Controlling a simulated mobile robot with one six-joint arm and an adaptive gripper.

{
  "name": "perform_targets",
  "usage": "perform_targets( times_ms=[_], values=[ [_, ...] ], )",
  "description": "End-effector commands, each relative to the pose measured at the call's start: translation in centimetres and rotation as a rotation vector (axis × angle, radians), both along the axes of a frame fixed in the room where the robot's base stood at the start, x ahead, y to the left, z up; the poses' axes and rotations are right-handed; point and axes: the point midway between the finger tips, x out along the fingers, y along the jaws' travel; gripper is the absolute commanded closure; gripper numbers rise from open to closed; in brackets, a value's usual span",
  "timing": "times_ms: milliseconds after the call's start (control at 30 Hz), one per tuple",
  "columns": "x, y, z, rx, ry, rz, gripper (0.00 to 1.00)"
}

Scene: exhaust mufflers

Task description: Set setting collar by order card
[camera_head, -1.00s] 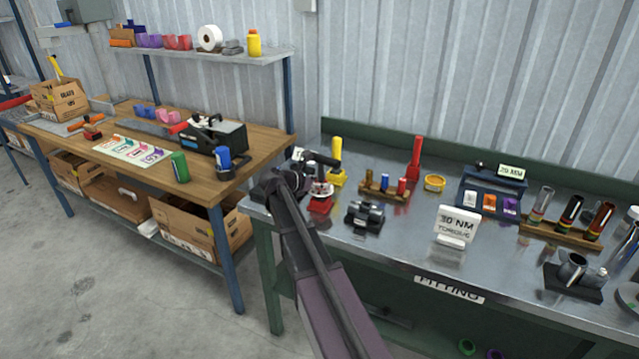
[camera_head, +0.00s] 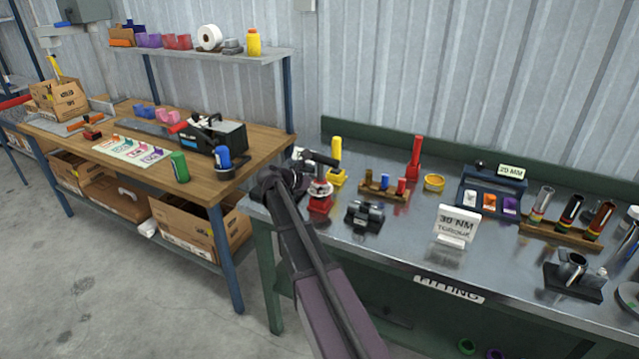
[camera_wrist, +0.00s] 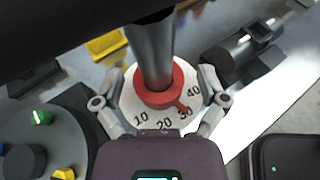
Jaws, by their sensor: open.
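The setting collar (camera_wrist: 158,88) is a red ring around a grey upright post (camera_wrist: 152,50), above a white dial (camera_wrist: 138,108) marked 10, 20, 30 and 40. Its small tab points at or very near 30. The order card (camera_head: 457,223) is white and reads 30 NM torque.
A dark clamp-like fixture (camera_head: 365,214) stands just right of the dial. A yellow-handled tool (camera_head: 337,165) and a wooden rack of small cylinders (camera_head: 384,187) stand behind. The wooden table (camera_head: 215,190) is to the left. Bare steel lies around the card.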

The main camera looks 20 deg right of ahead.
Motion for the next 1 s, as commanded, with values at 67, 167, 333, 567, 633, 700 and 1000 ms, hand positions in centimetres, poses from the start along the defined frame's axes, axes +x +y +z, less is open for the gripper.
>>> perform_targets(
  times_ms=[67,167,333,567,633,700,1000],
  values=[
    [0.0,0.0,0.0,0.000,0.000,0.000,0.08],
    [0.0,0.0,0.0,0.000,0.000,0.000,0.08],
    [0.0,0.1,0.1,0.004,-0.007,-0.003,0.08],
    [-0.2,0.9,0.8,0.051,-0.094,-0.050,0.08],
    [-0.3,1.4,1.1,0.078,-0.142,-0.079,0.08],
    [-0.5,1.9,1.4,0.109,-0.198,-0.114,0.08],
    [-1.2,4.9,2.7,0.249,-0.454,-0.302,0.08]
  ],
)
